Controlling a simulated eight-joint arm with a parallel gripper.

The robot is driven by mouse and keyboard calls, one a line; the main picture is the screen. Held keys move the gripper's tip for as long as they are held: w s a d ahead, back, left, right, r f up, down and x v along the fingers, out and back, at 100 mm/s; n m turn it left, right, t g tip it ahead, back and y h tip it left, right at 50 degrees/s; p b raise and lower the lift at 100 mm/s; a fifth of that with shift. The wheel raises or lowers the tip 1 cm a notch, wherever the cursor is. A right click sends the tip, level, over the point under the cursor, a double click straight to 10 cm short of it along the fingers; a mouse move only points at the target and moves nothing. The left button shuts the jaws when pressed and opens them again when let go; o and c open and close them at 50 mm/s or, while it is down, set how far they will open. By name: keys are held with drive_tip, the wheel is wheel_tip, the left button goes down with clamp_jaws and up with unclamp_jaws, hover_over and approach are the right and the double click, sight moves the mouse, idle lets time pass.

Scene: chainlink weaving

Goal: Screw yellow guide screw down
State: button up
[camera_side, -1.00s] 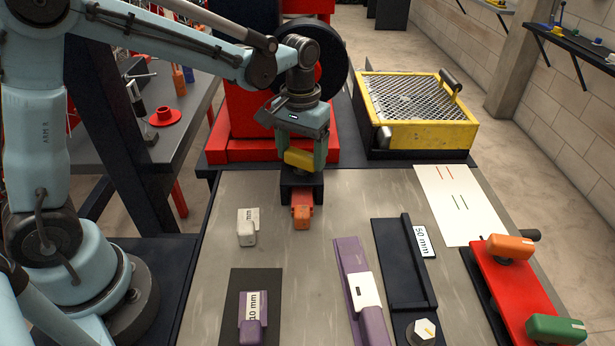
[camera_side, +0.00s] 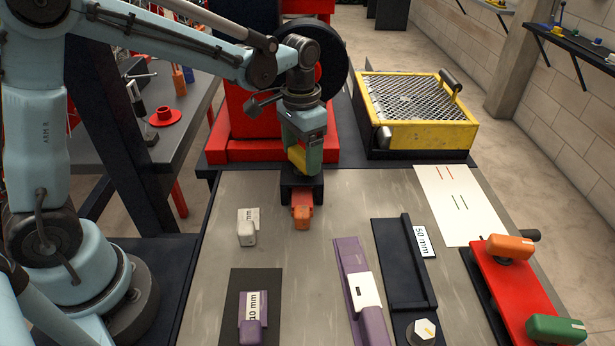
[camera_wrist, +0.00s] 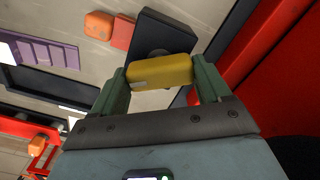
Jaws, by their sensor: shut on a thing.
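The yellow guide screw (camera_side: 297,157) has a block-shaped head and stands above a black block at the far end of the grey plate. My gripper (camera_wrist: 161,84) is shut on the yellow head, one green finger on each side, in the wrist view. In the side view my gripper (camera_side: 301,155) points down over the black block (camera_side: 312,188). The screw's shaft below the head is hidden. An orange-headed red piece (camera_side: 302,212) sticks out of the front of the black block.
A red machine frame (camera_side: 240,150) stands close behind my gripper. A yellow mesh-topped box (camera_side: 440,135) is at the back right. A grey gauge block (camera_side: 247,228), purple blocks (camera_side: 358,290) and a black 50 mm fixture (camera_side: 400,265) lie on the plate.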

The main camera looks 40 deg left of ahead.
sight(302, 153)
drive_tip(key=m, duration=0.6)
drive_tip(key=shift+w+f, duration=0.1)
drive_tip(key=shift+f, duration=0.05)
idle(0.4)
drive_tip(key=o, duration=1)
wheel_tip(302, 153, up, 12)
drive_tip(key=shift+r, duration=0.1)
idle(0.3)
